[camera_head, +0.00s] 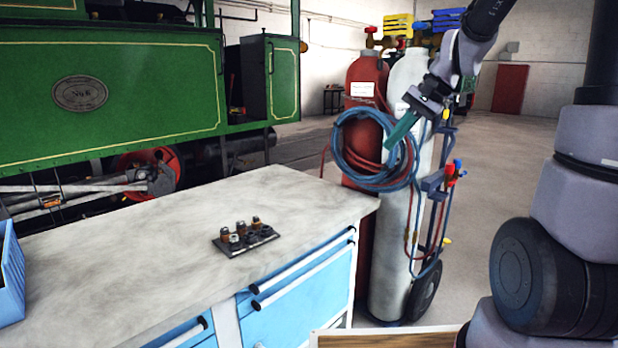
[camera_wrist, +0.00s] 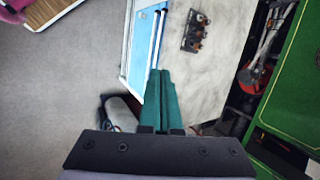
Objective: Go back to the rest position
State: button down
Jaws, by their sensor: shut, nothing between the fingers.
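My gripper (camera_head: 402,131) hangs in the air in the head view, in front of the gas cylinders and above the right end of the workbench. Its green fingers are closed together with nothing between them. In the wrist view the shut fingers (camera_wrist: 159,98) point over the edge of the bench. No object is in the gripper. The rest position has no marker that I can see.
A grey-topped workbench (camera_head: 150,230) with blue drawers carries a small dark tray of fittings (camera_head: 245,240). A blue bin (camera_head: 10,275) stands at its left end. A red cylinder (camera_head: 362,85) and a grey cylinder (camera_head: 390,270) stand on a trolley.

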jog(key=s+d+r+n+t+h, duration=0.1)
jog(key=s+r, duration=0.3)
jog(key=s, duration=0.4)
jog(key=s+d+r+n+t+h, duration=0.2)
jog(key=s+d+r+t+h, duration=0.1)
jog(key=s, duration=0.5)
jog(key=shift+d+r+t, duration=0.5)
jog(key=shift+d+t, duration=0.1)
